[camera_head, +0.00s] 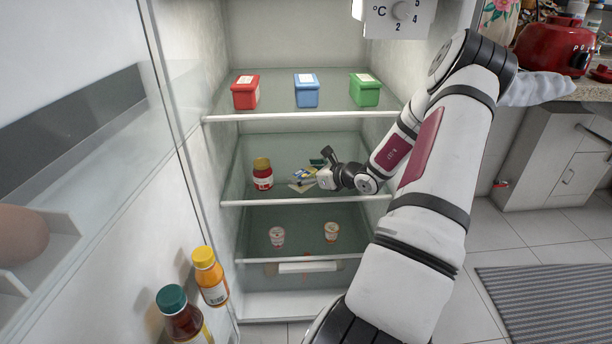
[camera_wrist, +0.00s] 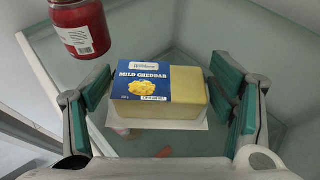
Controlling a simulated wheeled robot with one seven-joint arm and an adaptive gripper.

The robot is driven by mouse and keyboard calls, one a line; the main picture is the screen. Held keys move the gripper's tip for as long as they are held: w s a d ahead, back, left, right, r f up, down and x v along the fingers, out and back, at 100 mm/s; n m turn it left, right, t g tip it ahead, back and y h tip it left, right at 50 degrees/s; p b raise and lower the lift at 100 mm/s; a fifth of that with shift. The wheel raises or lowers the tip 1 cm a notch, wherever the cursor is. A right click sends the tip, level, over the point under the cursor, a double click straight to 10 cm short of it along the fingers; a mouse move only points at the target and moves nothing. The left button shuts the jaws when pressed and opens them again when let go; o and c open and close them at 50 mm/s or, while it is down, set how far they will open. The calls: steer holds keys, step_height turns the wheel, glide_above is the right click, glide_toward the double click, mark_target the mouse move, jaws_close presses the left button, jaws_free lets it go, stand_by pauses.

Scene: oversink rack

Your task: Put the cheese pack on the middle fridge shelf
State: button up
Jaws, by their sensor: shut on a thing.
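The cheese pack (camera_wrist: 158,88) is a pale yellow block with a blue "Mild Cheddar" label and a white base edge. In the wrist view it lies level between the green pads of my gripper (camera_wrist: 162,78), which is shut on it from both sides. In the head view my gripper (camera_head: 316,172) reaches in from the right, with the cheese pack (camera_head: 301,176) at its fingers over the middle fridge shelf (camera_head: 280,201). I cannot tell whether the pack's underside touches the glass.
A red jar (camera_head: 262,175) stands on the middle shelf left of the pack; it also shows in the wrist view (camera_wrist: 80,27). Several coloured tubs (camera_head: 306,91) stand on the shelf above. Two small cups (camera_head: 277,237) stand below. The door with bottles (camera_head: 209,277) is open at left.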

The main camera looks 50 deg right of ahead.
steer(key=o, duration=1.8)
steer(key=shift+s+r, duration=0.2)
steer(key=shift+s, duration=0.2)
steer(key=p+v, duration=0.3)
steer(key=v, duration=0.7)
steer(key=shift+r+p, duration=0.15)
steer(key=shift+p, duration=0.15)
steer(key=shift+s+a+r, duration=0.1)
steer(key=shift+s+r, duration=0.05)
steer(key=shift+s, duration=0.35)
